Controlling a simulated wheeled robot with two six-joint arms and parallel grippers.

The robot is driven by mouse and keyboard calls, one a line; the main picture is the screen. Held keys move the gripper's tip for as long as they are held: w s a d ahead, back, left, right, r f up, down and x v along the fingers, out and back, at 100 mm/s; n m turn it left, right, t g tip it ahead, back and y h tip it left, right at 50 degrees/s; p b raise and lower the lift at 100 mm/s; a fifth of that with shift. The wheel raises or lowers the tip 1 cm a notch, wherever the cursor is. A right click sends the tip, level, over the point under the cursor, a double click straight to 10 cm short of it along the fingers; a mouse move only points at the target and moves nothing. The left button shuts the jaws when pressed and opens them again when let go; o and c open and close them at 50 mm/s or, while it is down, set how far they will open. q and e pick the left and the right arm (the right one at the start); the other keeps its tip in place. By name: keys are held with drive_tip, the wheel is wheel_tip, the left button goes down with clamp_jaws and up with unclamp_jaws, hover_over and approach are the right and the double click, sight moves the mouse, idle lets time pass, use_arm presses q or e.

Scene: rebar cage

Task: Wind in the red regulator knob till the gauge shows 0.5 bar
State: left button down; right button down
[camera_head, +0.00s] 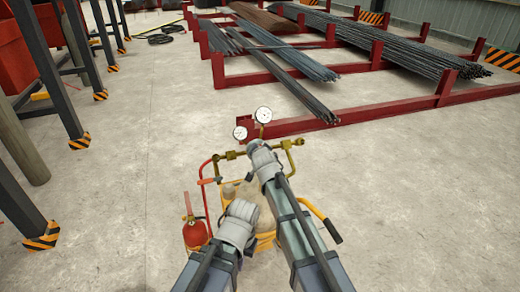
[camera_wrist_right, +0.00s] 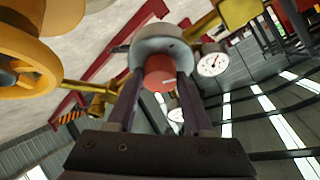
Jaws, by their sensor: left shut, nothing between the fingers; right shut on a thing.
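The red regulator knob (camera_wrist_right: 160,70) is in the right wrist view, below a round grey regulator body (camera_wrist_right: 158,43). My right gripper (camera_wrist_right: 158,83) is shut on the knob, one dark finger on each side. In the head view the knob is hidden behind my right arm. Two white dial gauges, one upper (camera_head: 263,114) and one lower left (camera_head: 240,133), stand on the brass pipework. A gauge (camera_wrist_right: 212,63) also shows in the right wrist view; its scale is too small to read. My left gripper (camera_head: 247,248) is shut and empty, low beside the cart, mostly hidden by its wrist.
A yellow cart (camera_head: 265,240) carries the pipework (camera_head: 230,155). A red fire extinguisher (camera_head: 194,230) stands at its left. Red racks (camera_head: 300,124) with steel bars (camera_head: 290,85) lie beyond. Dark posts (camera_head: 22,205) stand at the left. The floor to the right is clear.

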drive_tip(key=shift+m+g+h+p, duration=0.3)
drive_tip(key=shift+m+p, duration=0.05)
drive_tip(key=shift+m, duration=0.85)
drive_tip(key=shift+c, duration=1.5)
unclamp_jaws()
drive_tip(key=p+v, duration=0.4)
drive_tip(key=v, duration=0.3)
drive_tip(key=shift+s+r, duration=0.2)
drive_tip(key=shift+s, duration=0.15)
